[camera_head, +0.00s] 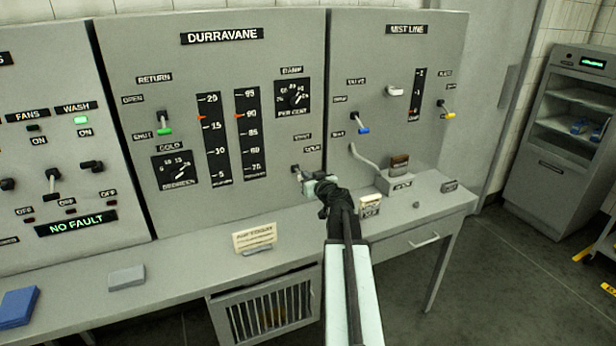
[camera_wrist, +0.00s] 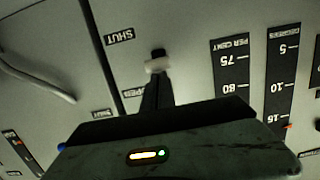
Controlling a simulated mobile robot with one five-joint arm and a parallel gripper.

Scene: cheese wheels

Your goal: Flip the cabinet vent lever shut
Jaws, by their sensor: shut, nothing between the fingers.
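The vent lever (camera_head: 297,170) is low on the right of the DURRAVANE panel, a small dark stub partly hidden by my gripper. In the wrist view the lever (camera_wrist: 157,65) shows a pale tip and dark base, between an upside-down SHUT label (camera_wrist: 120,37) and a partly hidden label (camera_wrist: 132,92). My gripper (camera_head: 313,184) is shut and empty, right at the lever. In the wrist view its dark fingers (camera_wrist: 158,82) reach up to the pale tip. I cannot tell whether they touch it, or which way the lever is thrown.
The green-tipped RETURN lever (camera_head: 164,130) is on the same panel; blue-tipped (camera_head: 363,130) and yellow-tipped (camera_head: 449,115) levers are on the MIST LINE panel. The desk shelf (camera_head: 190,253) below holds a card (camera_head: 255,237) and a grey block (camera_head: 126,278). A cable (camera_head: 367,158) hangs right of my gripper.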

